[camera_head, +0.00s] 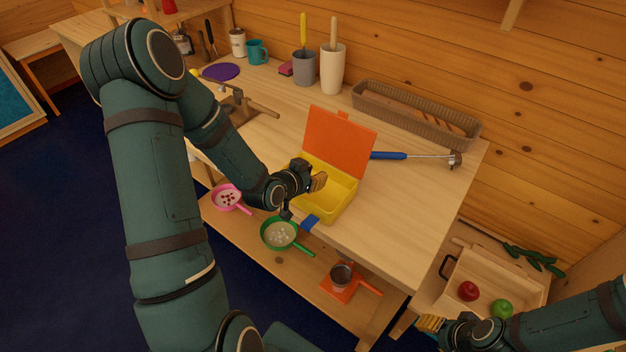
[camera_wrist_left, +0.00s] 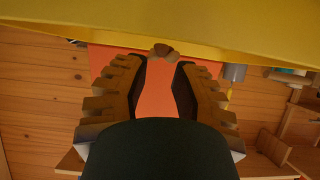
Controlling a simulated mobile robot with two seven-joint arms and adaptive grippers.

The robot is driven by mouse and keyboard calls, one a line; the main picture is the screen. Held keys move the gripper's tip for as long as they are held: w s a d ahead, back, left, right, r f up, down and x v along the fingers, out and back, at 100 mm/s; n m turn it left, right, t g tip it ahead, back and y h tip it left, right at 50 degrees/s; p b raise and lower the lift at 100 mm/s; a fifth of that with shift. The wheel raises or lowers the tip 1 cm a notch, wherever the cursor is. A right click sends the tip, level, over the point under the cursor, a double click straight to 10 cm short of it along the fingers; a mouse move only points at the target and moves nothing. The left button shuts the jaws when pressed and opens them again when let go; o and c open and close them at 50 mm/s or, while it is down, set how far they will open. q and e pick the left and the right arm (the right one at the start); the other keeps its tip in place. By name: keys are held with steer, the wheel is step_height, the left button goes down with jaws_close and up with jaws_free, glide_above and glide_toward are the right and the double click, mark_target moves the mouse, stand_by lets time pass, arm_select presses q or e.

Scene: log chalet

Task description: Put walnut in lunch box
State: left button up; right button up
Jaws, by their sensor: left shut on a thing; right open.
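The lunch box is a yellow tray (camera_head: 340,205) with an orange lid (camera_head: 338,142) standing open at its back, on the wooden counter. My left gripper (camera_head: 320,181) is over the left part of the open box. In the left wrist view the brown walnut (camera_wrist_left: 163,50) sits between the fingertips of this gripper (camera_wrist_left: 161,62), which is shut on it. The box's yellow side (camera_wrist_left: 200,32) crosses the top of that view, and the lid (camera_wrist_left: 158,98) shows behind the fingers. The walnut is hidden in the head view. My right gripper (camera_head: 432,323) is open at the lower right, away from the box.
A blue-handled ladle (camera_head: 400,156) lies right of the lid. A long basket (camera_head: 415,115) and two utensil holders (camera_head: 332,70) stand along the back wall. Pans, including a green one (camera_head: 280,234), sit on the lower shelf. The counter's right part is clear.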

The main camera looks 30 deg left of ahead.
arm_select(q)
steer(key=shift+w+f, duration=0.1)
steer(key=shift+f, duration=0.85)
steer(key=shift+f+b, duration=0.35)
steer(key=shift+b, duration=0.2)
steer(key=shift+f+b, duration=0.25)
steer(key=shift+b, duration=0.05)
steer(key=o, duration=0.7)
steer(key=shift+r, duration=0.15)
